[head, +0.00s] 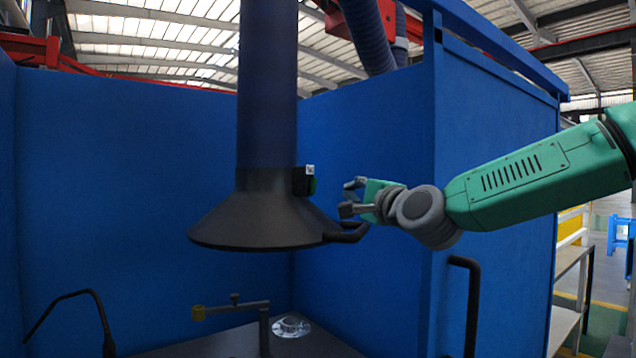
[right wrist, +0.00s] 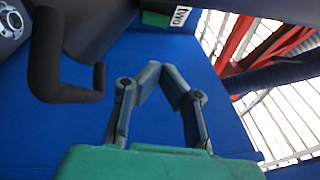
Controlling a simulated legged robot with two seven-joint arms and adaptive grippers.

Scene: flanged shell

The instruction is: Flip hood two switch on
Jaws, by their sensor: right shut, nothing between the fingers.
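The dark hood (head: 262,218) hangs from a thick vertical duct in the head view. A small black switch box (head: 301,182) with a green face and a white label sits on the right of its neck. In the right wrist view, the label (right wrist: 182,14) reads "two", beside a green switch part (right wrist: 155,18) at the top edge. My right gripper (head: 348,198) is just right of the switch box, apart from it. Its fingertips meet in the right wrist view (right wrist: 159,72), with nothing between them. The switch position cannot be made out. My left gripper is out of view.
A black hood handle (head: 348,236) sticks out below my right gripper; it also shows in the right wrist view (right wrist: 62,75). Blue booth walls (head: 120,150) enclose the hood. A metal flanged part (head: 291,327) and a jointed stand (head: 263,325) are below.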

